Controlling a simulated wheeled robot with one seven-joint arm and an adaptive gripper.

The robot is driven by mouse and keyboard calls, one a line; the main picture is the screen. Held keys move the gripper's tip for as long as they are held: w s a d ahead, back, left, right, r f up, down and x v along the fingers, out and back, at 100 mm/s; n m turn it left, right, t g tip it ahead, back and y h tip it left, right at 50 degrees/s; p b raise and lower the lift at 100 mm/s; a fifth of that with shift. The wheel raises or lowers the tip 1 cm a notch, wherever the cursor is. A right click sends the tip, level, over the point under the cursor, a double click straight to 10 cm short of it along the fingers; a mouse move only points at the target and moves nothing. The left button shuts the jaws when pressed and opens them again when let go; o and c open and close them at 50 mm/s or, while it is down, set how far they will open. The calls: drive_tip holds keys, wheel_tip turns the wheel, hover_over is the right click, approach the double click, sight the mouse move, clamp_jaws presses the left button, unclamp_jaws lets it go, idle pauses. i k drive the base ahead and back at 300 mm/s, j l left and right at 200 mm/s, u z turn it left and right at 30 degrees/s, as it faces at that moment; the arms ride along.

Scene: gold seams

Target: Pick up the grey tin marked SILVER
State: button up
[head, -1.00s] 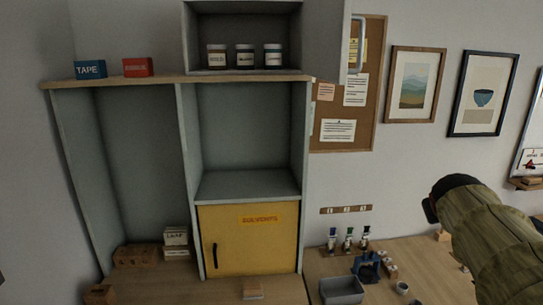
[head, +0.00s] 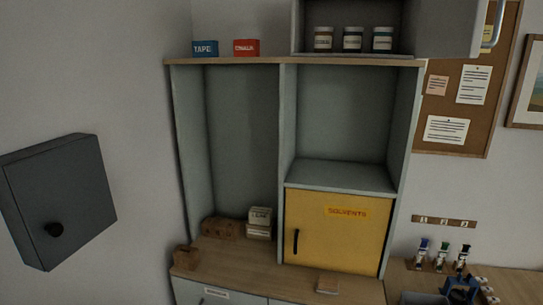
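I see no grey tin that I can read as SILVER. Three small jars with dark lids and pale labels, the left jar (head: 323,39), the middle jar (head: 352,39) and the right jar (head: 382,39), stand in a row in the upper grey cabinet (head: 298,22). Their labels are too small to read surely. A stack of small pale boxes (head: 260,222) sits on the counter at the back of the left bay; the top one carries dark lettering. My gripper is not in view.
The yellow SOLVENTS cupboard (head: 338,235) is shut. The upper cabinet's door (head: 450,25) hangs open to the right. A blue TAPE box (head: 205,48) and a red box (head: 246,48) stand on the shelf top. A dark wall box (head: 60,195) is at left.

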sight(352, 36)
drive_tip(key=i+l+u, duration=0.15)
drive_tip(key=l, duration=0.3)
drive_tip(key=i+l+u, duration=0.1)
drive_tip(key=l, duration=0.3)
drive_tip(key=i+l+u, duration=0.15)
drive_tip(key=l, duration=0.35)
drive_tip(key=l+u, duration=0.1)
drive_tip(key=l, duration=0.35)
drive_tip(key=j+z, duration=0.25)
drive_tip(key=j, duration=0.4)
drive_tip(key=j+z, duration=0.25)
drive_tip(key=j, duration=0.4)
drive_tip(key=k, duration=0.05)
